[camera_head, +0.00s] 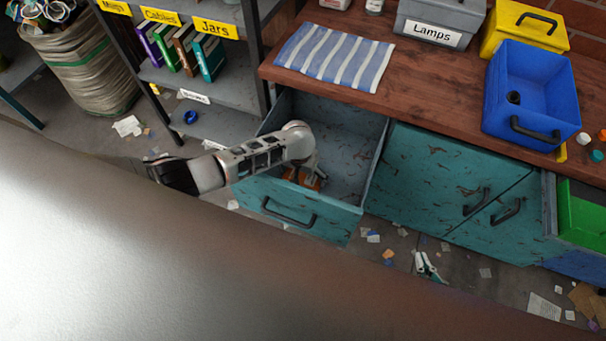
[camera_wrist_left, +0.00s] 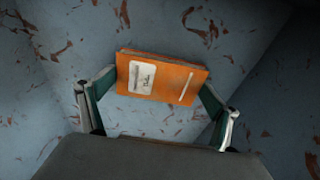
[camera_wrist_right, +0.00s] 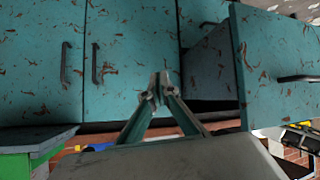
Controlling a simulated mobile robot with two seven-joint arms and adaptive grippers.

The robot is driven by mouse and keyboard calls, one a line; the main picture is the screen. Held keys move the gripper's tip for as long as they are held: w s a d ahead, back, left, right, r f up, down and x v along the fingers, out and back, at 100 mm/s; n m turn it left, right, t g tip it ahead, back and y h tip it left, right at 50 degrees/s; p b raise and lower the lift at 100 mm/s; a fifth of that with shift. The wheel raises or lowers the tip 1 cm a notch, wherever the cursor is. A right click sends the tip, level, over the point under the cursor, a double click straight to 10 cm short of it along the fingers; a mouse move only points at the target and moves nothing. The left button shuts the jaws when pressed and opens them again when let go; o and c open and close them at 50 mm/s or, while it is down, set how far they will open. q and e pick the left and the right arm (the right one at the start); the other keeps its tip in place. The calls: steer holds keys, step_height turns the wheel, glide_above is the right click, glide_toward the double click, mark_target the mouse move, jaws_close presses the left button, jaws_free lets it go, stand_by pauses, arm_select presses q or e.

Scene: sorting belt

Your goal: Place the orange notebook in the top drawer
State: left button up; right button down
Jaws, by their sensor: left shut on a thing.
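The orange notebook (camera_wrist_left: 170,78) with a white label is between the two fingers of my left gripper (camera_wrist_left: 162,92), which is shut on it. In the head view the orange notebook (camera_head: 309,180) shows partly behind my left gripper (camera_head: 308,170), inside the open teal drawer (camera_head: 285,211) just under the worktop. Worn blue-grey drawer surfaces surround it in the left wrist view. I cannot tell whether it touches the drawer bottom. My right gripper (camera_wrist_right: 160,88) is shut and empty in front of the teal cabinet. It also shows low in the head view (camera_head: 427,266).
The wooden worktop (camera_head: 437,80) holds a striped cloth (camera_head: 334,56), a grey Lamps box (camera_head: 437,22), a yellow box (camera_head: 522,27) and a blue bin (camera_head: 528,90). Closed cabinet doors (camera_head: 440,185) are right of the drawer. A shelf with books (camera_head: 208,57) stands left. Litter covers the floor.

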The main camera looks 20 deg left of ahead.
mark_target(301, 181)
arm_select(q)
steer(key=shift+f, duration=0.2)
steer(key=o, duration=0.9)
steer(key=shift+o, duration=0.4)
step_height(301, 181, up, 12)
steer(key=s+p, duration=0.2)
steer(key=p, duration=0.4)
steer(key=shift+r, duration=0.1)
